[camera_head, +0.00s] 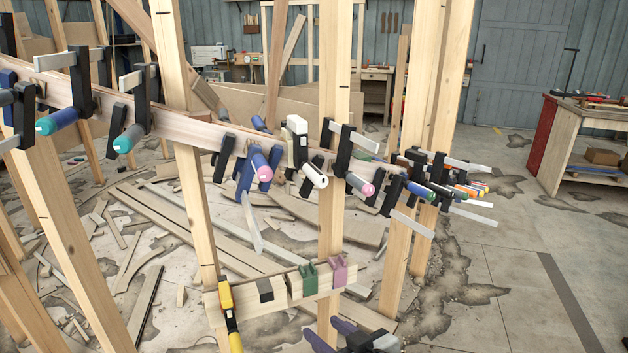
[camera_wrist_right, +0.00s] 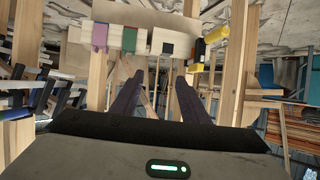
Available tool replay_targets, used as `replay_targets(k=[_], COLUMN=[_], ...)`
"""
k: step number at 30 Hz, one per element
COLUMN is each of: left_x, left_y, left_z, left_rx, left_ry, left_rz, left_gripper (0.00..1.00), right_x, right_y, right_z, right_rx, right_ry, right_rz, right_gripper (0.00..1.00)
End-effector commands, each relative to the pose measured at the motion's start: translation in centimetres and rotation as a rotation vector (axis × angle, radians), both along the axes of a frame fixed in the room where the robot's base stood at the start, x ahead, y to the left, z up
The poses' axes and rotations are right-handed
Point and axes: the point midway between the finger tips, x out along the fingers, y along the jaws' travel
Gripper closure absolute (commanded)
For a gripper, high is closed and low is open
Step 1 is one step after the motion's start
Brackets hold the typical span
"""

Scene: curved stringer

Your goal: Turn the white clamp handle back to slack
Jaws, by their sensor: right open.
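The white clamp handle (camera_head: 314,175) is a white cylinder angled down to the right. It belongs to a clamp with a white upper part (camera_head: 297,126) and a dark body, on the curved wooden stringer (camera_head: 185,128) in the middle of the head view. My right gripper (camera_head: 325,332) is at the bottom of the head view, below the handle and well apart from it. In the right wrist view its two dark purple fingers (camera_wrist_right: 158,76) stand apart with nothing between them. The white handle cannot be made out in the wrist view. My left gripper is not in view.
Clamps with pink (camera_head: 260,165), teal (camera_head: 130,138) and other coloured handles line the stringer on both sides. Upright wooden posts (camera_head: 333,110) stand close by. A low wooden rail (camera_head: 232,302) with coloured clips and a yellow clamp (camera_head: 229,313) lies between my gripper and the stringer.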

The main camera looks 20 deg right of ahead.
Motion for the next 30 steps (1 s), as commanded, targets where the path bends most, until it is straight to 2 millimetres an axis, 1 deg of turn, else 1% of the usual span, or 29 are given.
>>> replay_targets(k=[1, 2, 3, 5, 6, 9, 12, 16, 20, 23, 30], left_x=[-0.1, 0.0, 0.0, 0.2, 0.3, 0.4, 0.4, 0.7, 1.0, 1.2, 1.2], left_y=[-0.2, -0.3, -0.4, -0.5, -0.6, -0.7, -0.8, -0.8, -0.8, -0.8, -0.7], left_z=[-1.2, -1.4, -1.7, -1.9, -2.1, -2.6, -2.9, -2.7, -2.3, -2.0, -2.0], left_rx=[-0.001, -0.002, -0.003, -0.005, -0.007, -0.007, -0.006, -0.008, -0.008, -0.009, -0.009], left_ry=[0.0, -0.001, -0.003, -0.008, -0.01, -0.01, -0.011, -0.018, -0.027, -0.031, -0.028], left_rz=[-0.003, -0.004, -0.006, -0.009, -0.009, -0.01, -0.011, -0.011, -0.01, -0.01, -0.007], left_gripper=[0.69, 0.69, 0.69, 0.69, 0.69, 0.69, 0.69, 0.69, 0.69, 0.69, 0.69], right_x=[3.1, 4.6, 6.2, 8.3, 9.3, 11.0, 11.7, 12.1, 13.0, 14.3, 18.6], right_y=[-0.6, -0.9, -1.3, -2.0, -2.4, -3.4, -4.0, -4.4, -4.4, -4.3, -3.8], right_z=[3.2, 5.3, 7.9, 11.9, 14.5, 19.8, 23.2, 25.4, 25.9, 25.9, 25.9], right_rx=[-0.005, -0.004, -0.002, 0.003, 0.006, 0.014, 0.023, 0.031, 0.033, 0.033, 0.034], right_ry=[-0.074, -0.11, -0.155, -0.218, -0.258, -0.338, -0.387, -0.417, -0.423, -0.423, -0.421], right_rz=[-0.008, -0.016, -0.028, -0.045, -0.057, -0.085, -0.105, -0.117, -0.121, -0.121, -0.121], right_gripper=[0.59, 0.59, 0.59, 0.59, 0.59, 0.59, 0.59, 0.59, 0.59, 0.59, 0.59])
